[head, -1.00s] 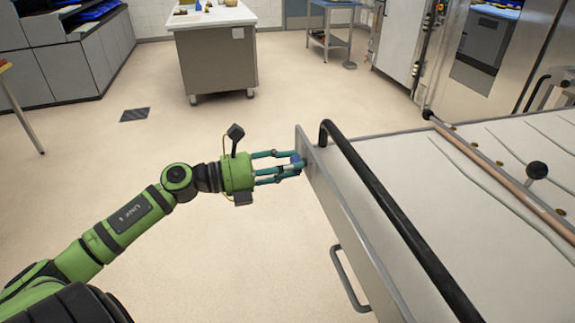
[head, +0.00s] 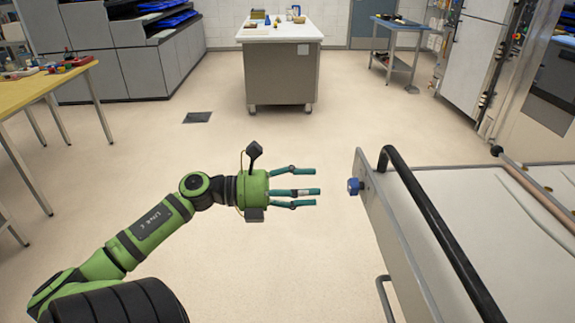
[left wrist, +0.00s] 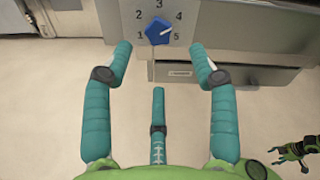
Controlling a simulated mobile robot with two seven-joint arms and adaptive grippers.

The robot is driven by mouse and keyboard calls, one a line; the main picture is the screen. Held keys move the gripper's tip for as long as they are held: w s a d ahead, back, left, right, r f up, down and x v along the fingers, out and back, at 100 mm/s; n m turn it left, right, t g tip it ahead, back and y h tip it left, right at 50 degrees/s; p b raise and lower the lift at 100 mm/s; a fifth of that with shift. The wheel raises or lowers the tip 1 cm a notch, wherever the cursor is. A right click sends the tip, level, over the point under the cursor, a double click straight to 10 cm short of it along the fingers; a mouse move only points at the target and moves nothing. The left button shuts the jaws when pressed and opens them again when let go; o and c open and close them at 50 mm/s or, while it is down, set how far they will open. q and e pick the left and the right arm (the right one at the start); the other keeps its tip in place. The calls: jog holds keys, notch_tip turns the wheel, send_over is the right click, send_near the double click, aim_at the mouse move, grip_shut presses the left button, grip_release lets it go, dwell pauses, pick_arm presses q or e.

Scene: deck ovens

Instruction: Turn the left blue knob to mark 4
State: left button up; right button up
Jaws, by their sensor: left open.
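The left blue knob (head: 355,187) sits on the end face of the grey oven front panel (head: 380,215). In the left wrist view the blue knob (left wrist: 158,30) shows head-on, ringed by marks 1 to 5. Its white pointer line aims right and slightly up, between 4 and 5 and closer to 5. My left gripper (head: 306,187) is open and empty, with its three fingers pointing at the knob and a clear gap between. In the left wrist view the fingers (left wrist: 165,60) spread below the knob. My right gripper (left wrist: 294,152) seems to show small at the lower right.
A black handrail (head: 430,220) runs along the panel beside the knob. A lower handle (head: 383,298) sticks out from the front. A white-topped table (head: 280,30) stands at the back and a yellow table (head: 45,85) at the left. The floor around my left arm is clear.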

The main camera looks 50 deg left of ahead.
pick_arm(q)
jog(key=v, duration=0.4)
dwell(0.5)
